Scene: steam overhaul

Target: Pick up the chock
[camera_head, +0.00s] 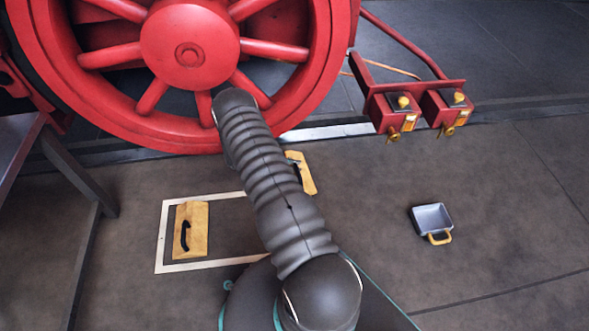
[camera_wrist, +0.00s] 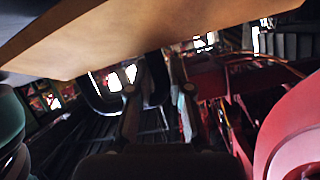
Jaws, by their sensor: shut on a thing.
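A yellow wooden chock (camera_head: 306,177) shows at the right edge of my arm, near the foot of the red wheel; my arm hides part of it. In the wrist view a broad wooden face of the chock (camera_wrist: 150,40) fills the top, close to the camera. My gripper (camera_wrist: 159,90) is shut on this chock; the grip itself is mostly hidden. I cannot tell whether the chock is clear of the floor. A second wooden chock (camera_head: 198,238) with a black handle lies inside a white floor outline (camera_head: 160,238), left of my arm.
The large red wheel (camera_head: 190,50) stands just beyond my arm on a rail (camera_head: 330,131). Two red boxes with brass fittings (camera_head: 405,110) hang at the right. A grey table (camera_head: 92,240) stands at left.

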